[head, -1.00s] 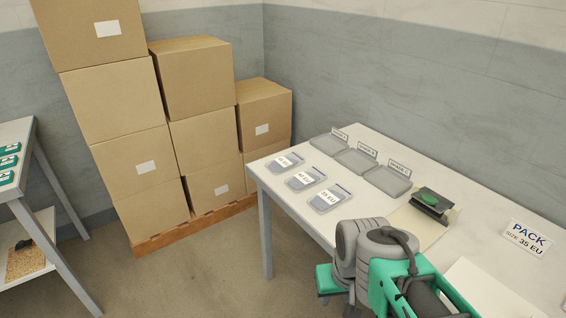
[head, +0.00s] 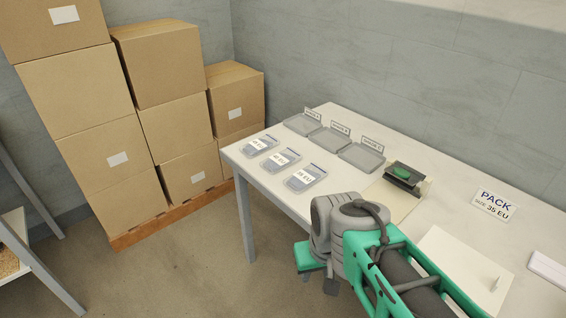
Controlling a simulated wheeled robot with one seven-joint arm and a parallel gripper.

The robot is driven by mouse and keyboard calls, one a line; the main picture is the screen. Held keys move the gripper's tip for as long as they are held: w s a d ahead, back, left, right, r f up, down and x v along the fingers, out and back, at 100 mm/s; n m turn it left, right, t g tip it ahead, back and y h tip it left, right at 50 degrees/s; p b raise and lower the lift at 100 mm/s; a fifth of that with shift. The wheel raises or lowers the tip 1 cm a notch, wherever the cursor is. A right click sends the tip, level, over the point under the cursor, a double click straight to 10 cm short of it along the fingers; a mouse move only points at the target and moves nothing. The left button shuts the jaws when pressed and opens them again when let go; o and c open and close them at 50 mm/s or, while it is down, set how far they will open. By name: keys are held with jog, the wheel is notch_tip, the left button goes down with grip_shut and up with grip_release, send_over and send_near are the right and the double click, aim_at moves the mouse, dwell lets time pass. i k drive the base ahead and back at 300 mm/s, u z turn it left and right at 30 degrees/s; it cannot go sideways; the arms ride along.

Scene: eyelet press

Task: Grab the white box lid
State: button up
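A pale, low white piece (head: 548,268) lies on the table at the right edge of the head view, cut off by the frame; I cannot tell if it is the box lid. A flat white panel (head: 465,268) with a small upright peg lies left of it, partly behind my arm. My arm is folded at the table's front edge. A green part with a dark piece below it, seemingly my gripper (head: 322,272), hangs in front of the table, away from both white pieces. Its fingers are not clear, and nothing is seen held.
On the table (head: 440,208) are labelled grey pouches (head: 281,159), grey trays (head: 361,157), a dark press (head: 404,176) with a green part, and a PACK size 35 EU sign (head: 493,204). Cardboard boxes (head: 175,125) are stacked on a pallet at left. Floor is free before the table.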

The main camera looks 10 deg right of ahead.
aim_at(486, 283)
jog(key=z, duration=0.1)
jog(key=k, duration=1.35)
jog(key=u, duration=0.85)
jog(key=i, duration=0.45)
jog(key=z, duration=0.05)
